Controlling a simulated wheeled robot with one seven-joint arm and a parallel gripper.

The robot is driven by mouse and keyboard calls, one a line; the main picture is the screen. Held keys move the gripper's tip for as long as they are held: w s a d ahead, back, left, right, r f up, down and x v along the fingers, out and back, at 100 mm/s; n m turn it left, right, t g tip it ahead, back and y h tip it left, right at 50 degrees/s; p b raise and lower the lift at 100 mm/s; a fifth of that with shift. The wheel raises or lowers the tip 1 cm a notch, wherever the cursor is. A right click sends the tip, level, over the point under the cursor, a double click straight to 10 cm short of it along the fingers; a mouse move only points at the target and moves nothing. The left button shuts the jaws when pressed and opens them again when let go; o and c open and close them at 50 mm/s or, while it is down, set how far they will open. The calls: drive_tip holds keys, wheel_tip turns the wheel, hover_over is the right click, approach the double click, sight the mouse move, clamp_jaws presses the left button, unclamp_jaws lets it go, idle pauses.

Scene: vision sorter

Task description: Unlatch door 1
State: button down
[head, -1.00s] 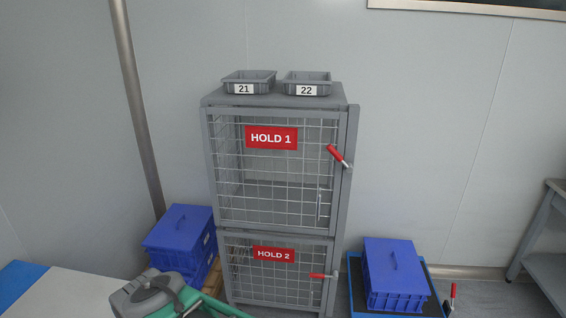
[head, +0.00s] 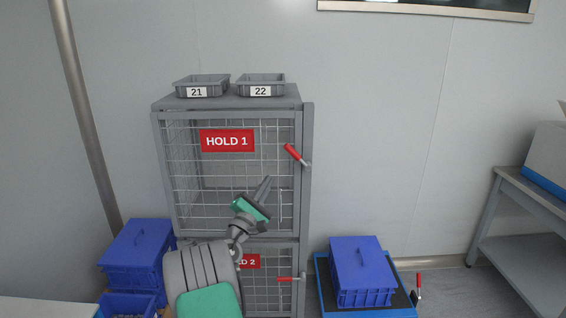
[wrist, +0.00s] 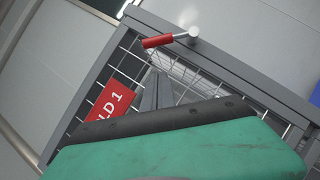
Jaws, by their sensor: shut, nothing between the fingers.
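Door 1 (head: 181,184) is the upper wire-mesh door of a grey cage cabinet, with a red HOLD 1 sign (head: 227,140). It is closed. Its latch handle (head: 293,153) has a red grip and a pale pivot on the right frame; the grip tilts up and left. In the wrist view the latch handle (wrist: 158,41) lies beyond the fingertips. My gripper (head: 266,182) is shut and empty, in front of the door's lower right part, below and left of the latch, apart from it. In the wrist view my gripper (wrist: 156,78) points toward the latch.
Below is the HOLD 2 door with its red-gripped latch (head: 290,278), partly hidden by my arm. Trays 21 (head: 202,86) and 22 (head: 261,85) sit on top. Blue lidded crates stand left (head: 136,252) and right (head: 362,270). A grey bench (head: 530,208) is far right.

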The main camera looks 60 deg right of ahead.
sight(298, 157)
drive_tip(key=d+r, duration=0.1)
drive_tip(key=d, duration=0.1)
drive_tip(key=s+d+r, duration=0.1)
drive_tip(key=d+r, duration=0.1)
drive_tip(key=d, duration=0.1)
drive_tip(key=s+d+r+p, duration=0.1)
drive_tip(key=d+r, duration=0.1)
drive_tip(key=shift+d, duration=0.25)
drive_tip(key=shift+s+d+r, duration=0.1)
drive_tip(key=shift+s+r, duration=0.05)
